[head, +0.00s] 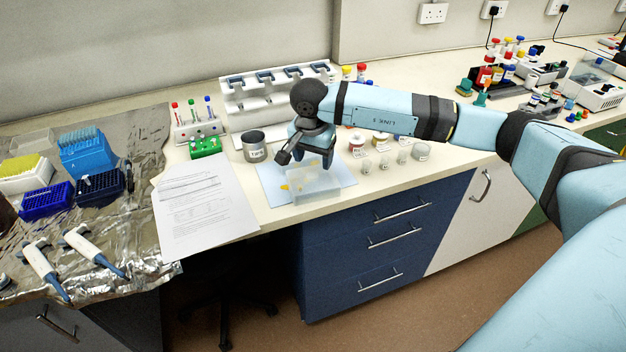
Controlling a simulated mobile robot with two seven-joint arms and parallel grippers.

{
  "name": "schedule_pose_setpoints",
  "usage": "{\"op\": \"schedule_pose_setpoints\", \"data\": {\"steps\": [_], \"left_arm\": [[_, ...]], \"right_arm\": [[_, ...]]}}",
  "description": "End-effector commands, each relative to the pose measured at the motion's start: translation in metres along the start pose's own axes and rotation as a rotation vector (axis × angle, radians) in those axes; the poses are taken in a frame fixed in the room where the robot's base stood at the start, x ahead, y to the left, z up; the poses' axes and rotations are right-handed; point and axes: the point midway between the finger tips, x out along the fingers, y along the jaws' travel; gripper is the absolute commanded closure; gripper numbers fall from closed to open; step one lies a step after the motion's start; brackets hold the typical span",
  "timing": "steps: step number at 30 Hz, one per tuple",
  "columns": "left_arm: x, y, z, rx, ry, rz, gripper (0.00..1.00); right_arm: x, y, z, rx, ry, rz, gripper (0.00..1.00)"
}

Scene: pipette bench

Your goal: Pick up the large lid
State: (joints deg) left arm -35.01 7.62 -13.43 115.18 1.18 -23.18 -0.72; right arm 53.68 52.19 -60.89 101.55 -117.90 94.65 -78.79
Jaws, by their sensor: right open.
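My right gripper (314,157) points down with its fingers open and empty in the head view, just above and behind a clear plastic box (317,188). The box sits on a pale blue mat (273,185) near the bench's front edge, with something yellow at its left side. I cannot tell a separate large lid apart from the clear box. The gripper hides part of the mat behind the box. My left gripper is not in view.
A metal beaker (253,146) and a green rack (205,147) stand left of the gripper. A white pipette stand (250,100) is behind. Printed sheets (205,210) lie left of the mat. Foil (130,150) at far left holds tip boxes and pipettes.

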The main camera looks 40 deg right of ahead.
Motion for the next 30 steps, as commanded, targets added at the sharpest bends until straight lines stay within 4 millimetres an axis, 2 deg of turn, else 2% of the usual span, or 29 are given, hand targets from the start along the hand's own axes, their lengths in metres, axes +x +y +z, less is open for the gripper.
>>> {"op": "schedule_pose_setpoints", "data": {"steps": [5,12,20,27,30], "left_arm": [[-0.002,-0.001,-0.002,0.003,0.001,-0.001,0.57],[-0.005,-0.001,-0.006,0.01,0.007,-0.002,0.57],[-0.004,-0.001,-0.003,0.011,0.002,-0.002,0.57],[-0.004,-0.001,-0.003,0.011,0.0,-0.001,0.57],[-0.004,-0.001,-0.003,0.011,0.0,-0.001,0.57]], "right_arm": [[0.012,-0.002,0.001,0.0,-0.001,0.001,0.36],[0.047,-0.006,0.0,0.001,-0.002,0.002,0.36],[0.053,-0.006,0.0,0.0,0.0,-0.001,0.36],[0.053,-0.006,0.0,0.0,-0.001,-0.001,0.89],[0.052,-0.006,0.0,0.0,-0.001,-0.001,0.9]]}}
